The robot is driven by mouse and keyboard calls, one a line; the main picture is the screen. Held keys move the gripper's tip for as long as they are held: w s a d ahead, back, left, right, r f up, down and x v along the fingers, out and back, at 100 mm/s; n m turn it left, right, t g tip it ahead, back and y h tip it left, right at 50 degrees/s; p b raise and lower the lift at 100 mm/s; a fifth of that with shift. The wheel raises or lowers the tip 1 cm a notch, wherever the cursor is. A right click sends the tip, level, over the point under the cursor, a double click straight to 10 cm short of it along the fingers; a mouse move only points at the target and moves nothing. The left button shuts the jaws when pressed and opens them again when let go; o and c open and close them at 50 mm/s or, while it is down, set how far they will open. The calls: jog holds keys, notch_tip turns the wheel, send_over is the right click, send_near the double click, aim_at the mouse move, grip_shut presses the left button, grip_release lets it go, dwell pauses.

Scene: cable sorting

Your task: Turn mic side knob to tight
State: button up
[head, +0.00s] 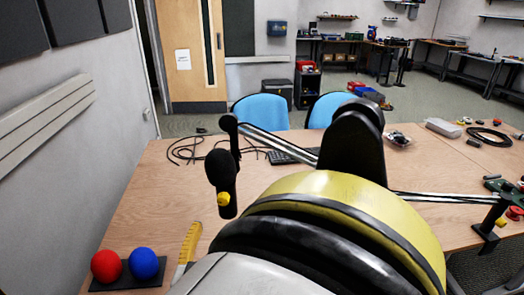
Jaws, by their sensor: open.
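The black microphone (221,172) hangs upright from the end of a boom arm (275,138) over the left part of the table in the head view. A small yellow side knob (223,198) shows low on its body, facing the camera. The angle of the knob, tight or loose, cannot be read at this size. My yellow, black and grey arm fills the lower middle, to the right of the microphone. I cannot make out any gripper fingers in the view. Nothing is seen touching the knob.
A red ball (106,266) and a blue ball (145,263) sit on a black base at front left, near a yellow ruler (189,243). Loose black cables (185,151) and a keyboard (290,156) lie behind. The boom clamp (488,232) is at the right edge.

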aim_at(222, 201)
jog(key=w, duration=0.9)
jog(key=shift+w+r+b, duration=0.1)
jog(key=shift+w+b, duration=0.25)
jog(key=shift+w, duration=0.25)
grip_shut()
